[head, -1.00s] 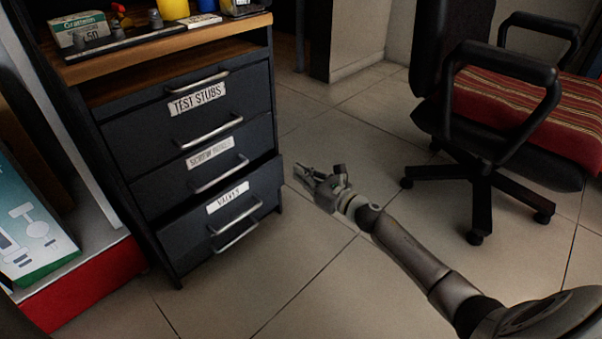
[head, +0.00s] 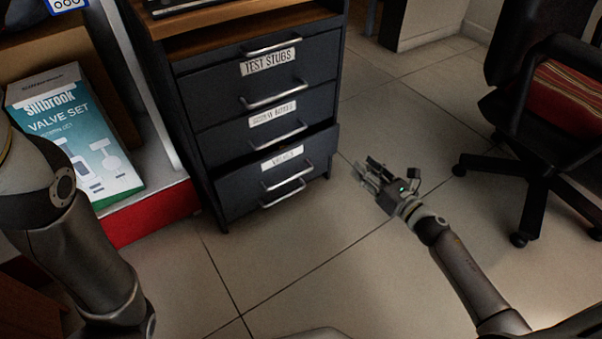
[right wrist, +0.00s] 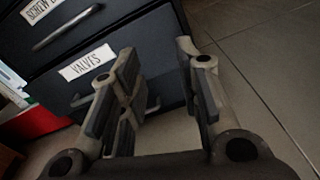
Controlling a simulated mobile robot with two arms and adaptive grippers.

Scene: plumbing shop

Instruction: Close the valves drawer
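The valves drawer (head: 240,190) is the lowest labelled drawer of the dark cabinet (head: 208,190). It stands out a little from the front, with a dark gap above its right side. Its white label (head: 282,158) sits above metal handle bars. My right gripper (head: 367,176) is above the floor to the right of the drawer, apart from it. In the right wrist view the right gripper (right wrist: 157,62) has its fingers spread with nothing between them, and the VALVES label (right wrist: 87,63) shows beyond. My left arm shows at the left edge; its gripper is out of view.
The test stubs drawer (head: 225,85) and the drawer below it (head: 225,142) look shut. A valve set box (head: 85,130) leans left of the cabinet, above a red ledge (head: 150,216). An office chair (head: 530,165) stands at right. Tiled floor before the cabinet is clear.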

